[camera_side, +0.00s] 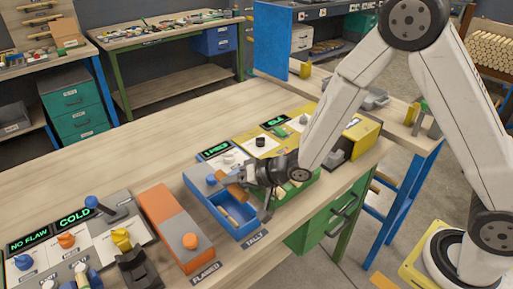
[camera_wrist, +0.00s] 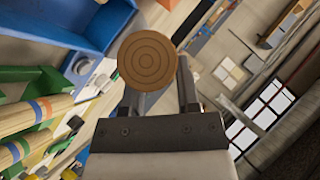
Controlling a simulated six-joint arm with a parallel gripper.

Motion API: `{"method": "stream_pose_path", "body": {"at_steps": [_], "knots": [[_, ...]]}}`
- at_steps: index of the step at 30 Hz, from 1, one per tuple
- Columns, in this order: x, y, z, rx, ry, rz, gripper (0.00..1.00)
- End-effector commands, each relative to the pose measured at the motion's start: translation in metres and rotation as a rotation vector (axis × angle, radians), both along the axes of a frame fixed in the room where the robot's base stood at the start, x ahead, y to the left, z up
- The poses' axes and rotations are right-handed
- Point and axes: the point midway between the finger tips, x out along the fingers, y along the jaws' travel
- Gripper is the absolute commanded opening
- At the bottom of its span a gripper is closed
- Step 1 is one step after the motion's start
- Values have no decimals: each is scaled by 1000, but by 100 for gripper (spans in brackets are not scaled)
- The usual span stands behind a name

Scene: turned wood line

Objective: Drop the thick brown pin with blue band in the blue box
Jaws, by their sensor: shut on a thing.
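A thick brown pin (camera_side: 234,190) is held in my gripper (camera_side: 246,182) above the blue box (camera_side: 242,231), tilted in the side view. In the wrist view my gripper (camera_wrist: 158,88) is shut on the pin, whose round ringed end (camera_wrist: 147,60) faces the camera. I cannot make out its blue band. The blue box also shows in the wrist view (camera_wrist: 100,22) at the upper left, close to the pin. Part of the box's inside is hidden behind the pin and my gripper in the side view.
A green box stands right of the blue one, partly behind my gripper; banded light pins (camera_wrist: 30,115) lie at the wrist view's left. An orange unit (camera_side: 175,225) stands left of the blue box.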

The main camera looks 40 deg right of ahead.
Motion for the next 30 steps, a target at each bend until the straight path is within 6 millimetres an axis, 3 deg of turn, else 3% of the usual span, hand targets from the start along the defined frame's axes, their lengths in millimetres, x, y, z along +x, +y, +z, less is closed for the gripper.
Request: {"method": "stream_pose_path", "body": {"at_steps": [11,30], "knots": [[0,0,-12,0,1,1,0],[0,0,-53,0,0,0,0]]}}
